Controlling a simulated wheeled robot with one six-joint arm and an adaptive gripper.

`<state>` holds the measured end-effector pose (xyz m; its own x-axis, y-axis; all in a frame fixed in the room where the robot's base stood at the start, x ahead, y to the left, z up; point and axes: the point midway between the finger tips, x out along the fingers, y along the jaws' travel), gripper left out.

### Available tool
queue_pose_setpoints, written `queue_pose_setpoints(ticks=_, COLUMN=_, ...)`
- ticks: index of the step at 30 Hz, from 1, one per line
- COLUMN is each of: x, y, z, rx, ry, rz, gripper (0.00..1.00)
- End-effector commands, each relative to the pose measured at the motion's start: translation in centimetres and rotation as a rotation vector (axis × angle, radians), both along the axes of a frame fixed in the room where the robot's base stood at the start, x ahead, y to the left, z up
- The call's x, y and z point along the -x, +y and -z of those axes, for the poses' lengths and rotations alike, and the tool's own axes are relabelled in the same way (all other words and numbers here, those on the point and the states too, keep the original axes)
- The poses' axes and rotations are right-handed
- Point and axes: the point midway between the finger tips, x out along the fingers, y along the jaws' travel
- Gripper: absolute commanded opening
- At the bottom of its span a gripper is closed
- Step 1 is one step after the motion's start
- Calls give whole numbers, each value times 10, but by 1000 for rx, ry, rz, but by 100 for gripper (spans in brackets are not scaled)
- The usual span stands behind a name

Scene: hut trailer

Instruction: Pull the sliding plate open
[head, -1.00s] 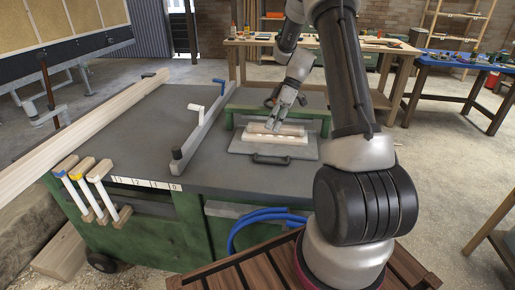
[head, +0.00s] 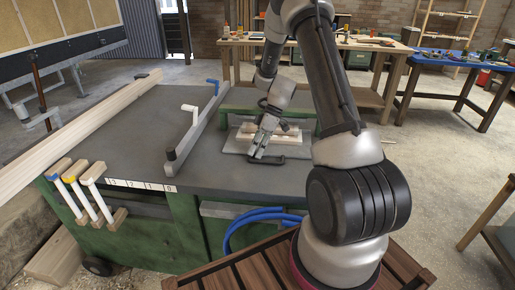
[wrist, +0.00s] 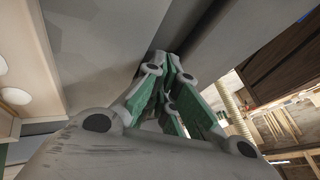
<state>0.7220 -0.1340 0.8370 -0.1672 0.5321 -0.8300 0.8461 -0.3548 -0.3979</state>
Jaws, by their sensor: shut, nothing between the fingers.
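The sliding plate (head: 233,146) is a flat grey panel set on the grey machine table, with a dark handle (head: 272,161) on its near edge. A pale wooden block (head: 283,138) lies on the plate. My gripper (head: 255,156) points down at the handle's left part, with its fingertips at or very near it. I cannot tell whether they touch it. In the wrist view my gripper (wrist: 172,58) shows its green-padded fingers closed together at the tips, with nothing between them. The handle cannot be made out there.
A grey fence bar (head: 195,130) with a crank stands left of the plate. A long timber beam (head: 80,132) lies along the table's left side. The table between fence and beam is clear.

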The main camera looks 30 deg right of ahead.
Motion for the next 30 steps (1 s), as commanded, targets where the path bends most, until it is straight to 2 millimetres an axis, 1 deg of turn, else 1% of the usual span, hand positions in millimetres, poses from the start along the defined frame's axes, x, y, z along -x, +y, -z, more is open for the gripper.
queue_pose_setpoints(ticks=7, x=2, y=1, z=0, rx=-1, ry=1, rz=0, gripper=0)
queue_pose_setpoints(ticks=11, x=11, y=7, z=-1, rx=-1, ry=2, rz=0, gripper=0)
queue_pose_setpoints(ticks=17, x=42, y=28, z=-1, rx=-1, ry=3, rz=-2, gripper=0)
queue_pose_setpoints(ticks=24, x=85, y=57, z=-1, rx=-1, ry=3, rz=-1, gripper=0)
queue_pose_setpoints(ticks=30, x=113, y=76, z=-1, rx=-1, ry=3, rz=-2, gripper=0)
